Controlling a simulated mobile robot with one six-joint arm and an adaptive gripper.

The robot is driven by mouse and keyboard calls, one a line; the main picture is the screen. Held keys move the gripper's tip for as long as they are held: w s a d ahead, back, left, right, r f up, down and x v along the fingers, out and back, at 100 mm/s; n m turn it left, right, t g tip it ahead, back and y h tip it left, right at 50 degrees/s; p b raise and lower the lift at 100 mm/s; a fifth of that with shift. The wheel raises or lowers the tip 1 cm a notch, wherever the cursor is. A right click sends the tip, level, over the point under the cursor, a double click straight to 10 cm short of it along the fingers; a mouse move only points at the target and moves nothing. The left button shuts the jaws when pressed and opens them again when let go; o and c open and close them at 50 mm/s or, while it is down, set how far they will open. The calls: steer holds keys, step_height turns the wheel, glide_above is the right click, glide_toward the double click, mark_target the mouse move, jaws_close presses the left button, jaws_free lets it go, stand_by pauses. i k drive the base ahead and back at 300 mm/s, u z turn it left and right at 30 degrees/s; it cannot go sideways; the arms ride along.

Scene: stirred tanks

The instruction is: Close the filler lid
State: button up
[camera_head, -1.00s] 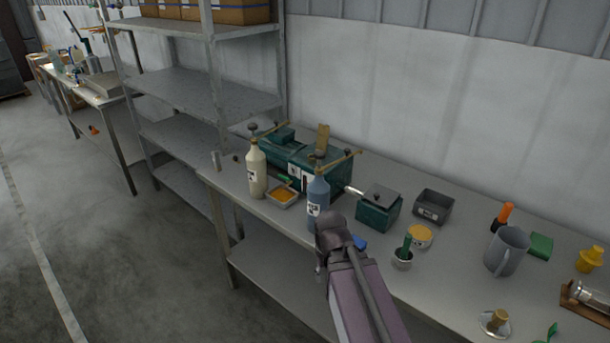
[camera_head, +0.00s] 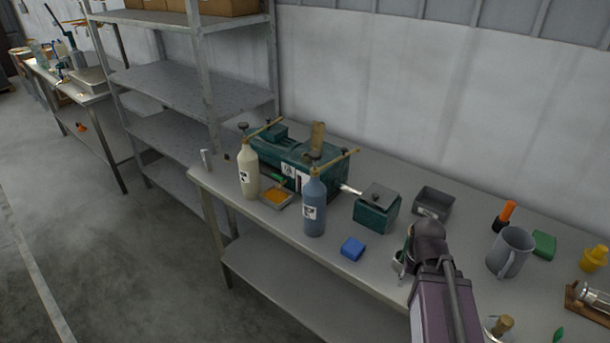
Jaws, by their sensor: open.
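A teal tank machine (camera_head: 268,148) stands on the workbench at the wall, behind two bottles. A tan flap (camera_head: 318,136) stands upright on its top; it looks like the filler lid, raised, though it is too small to be sure. My arm (camera_head: 435,290) reaches in from the bottom edge, right of the machine and apart from it. Its dark joint is over the bench's front part. No gripper fingers show; they are out of sight.
A cream bottle (camera_head: 248,175) and a blue-grey bottle (camera_head: 314,208) stand before the machine. A small teal box (camera_head: 376,212), grey tray (camera_head: 434,202), blue block (camera_head: 353,249), grey mug (camera_head: 510,252) and yellow item (camera_head: 593,258) share the bench (camera_head: 290,222). Shelving (camera_head: 190,90) stands left.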

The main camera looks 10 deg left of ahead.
mark_target(318, 128)
steer(key=z, duration=0.3)
steer(key=k, duration=1.2)
steer(key=u, duration=0.85)
steer(key=i, duration=1.6)
steer(key=u, duration=0.05)
